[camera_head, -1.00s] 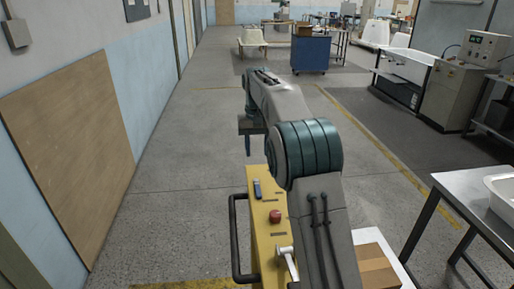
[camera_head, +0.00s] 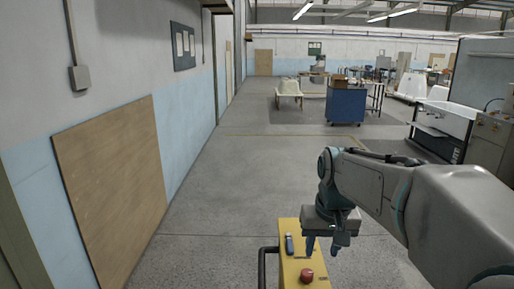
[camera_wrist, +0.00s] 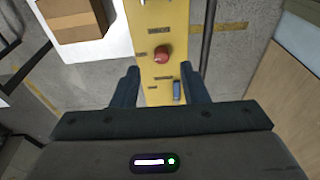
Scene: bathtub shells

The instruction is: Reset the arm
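My gripper (camera_head: 322,246) hangs pointing down at the end of my bent arm, over the yellow panel (camera_head: 291,235) at the bottom of the head view. In the wrist view my gripper (camera_wrist: 160,88) shows two dark fingers spread well apart with nothing between them. The yellow panel (camera_wrist: 150,18) with its red button (camera_wrist: 161,53) lies below and beyond the fingers. The red button also shows in the head view (camera_head: 306,276). A small blue item (camera_head: 289,243) is on the panel.
A wooden board (camera_head: 112,185) leans on the left wall. The grey floor ahead (camera_head: 230,180) is clear. A blue cabinet (camera_head: 346,105) stands farther off, with a machine (camera_head: 490,145) at right. A cardboard box (camera_wrist: 75,18) on a white surface shows in the wrist view.

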